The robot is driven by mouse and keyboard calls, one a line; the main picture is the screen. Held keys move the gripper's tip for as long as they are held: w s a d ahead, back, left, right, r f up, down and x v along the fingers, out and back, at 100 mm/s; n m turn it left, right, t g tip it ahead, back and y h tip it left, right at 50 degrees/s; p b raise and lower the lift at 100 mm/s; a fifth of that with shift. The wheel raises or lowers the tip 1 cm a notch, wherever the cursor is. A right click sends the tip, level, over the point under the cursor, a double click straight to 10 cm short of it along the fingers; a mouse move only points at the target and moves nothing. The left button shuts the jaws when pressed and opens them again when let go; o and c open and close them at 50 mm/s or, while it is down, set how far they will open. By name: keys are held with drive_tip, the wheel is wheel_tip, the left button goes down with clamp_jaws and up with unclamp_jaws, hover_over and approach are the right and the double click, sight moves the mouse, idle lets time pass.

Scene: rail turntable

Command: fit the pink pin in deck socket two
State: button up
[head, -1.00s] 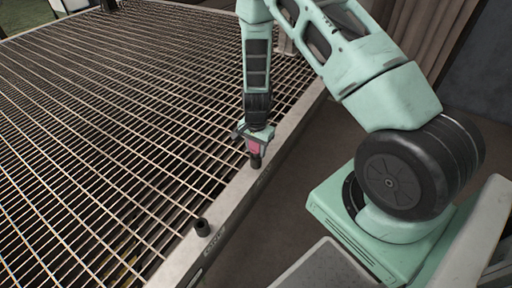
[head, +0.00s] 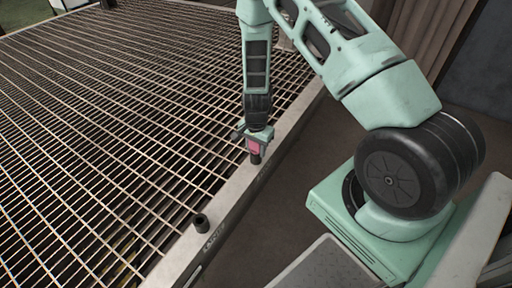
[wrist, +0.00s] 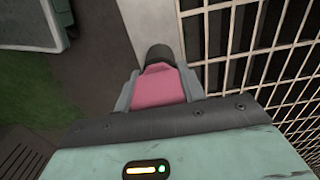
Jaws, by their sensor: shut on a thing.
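The pink pin (head: 254,146) is between the fingers of my gripper (head: 252,140), which is shut on it. The pin points down over a dark socket (head: 256,158) on the pale edge strip of the deck. In the wrist view the pink pin (wrist: 159,85) fills the space between my fingers, with the dark socket (wrist: 160,53) just past it. Pin and socket line up closely; I cannot tell how far the pin is inside. A second dark socket (head: 201,224) stands empty-looking on the same strip, nearer the camera. Socket numbers are not readable.
The deck's open metal grating (head: 110,130) covers the left side. Its pale edge strip (head: 230,196) runs diagonally to the near side, with small blurred lettering on its outer face. Right of it is open brown floor (head: 290,200).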

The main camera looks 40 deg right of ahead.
drive_tip(key=shift+f, duration=0.45)
drive_tip(key=o, duration=1.2)
drive_tip(key=shift+r, duration=0.1)
wheel_tip(320, 180, up, 17)
drive_tip(key=p, duration=0.5)
drive_tip(key=shift+r, duration=0.15)
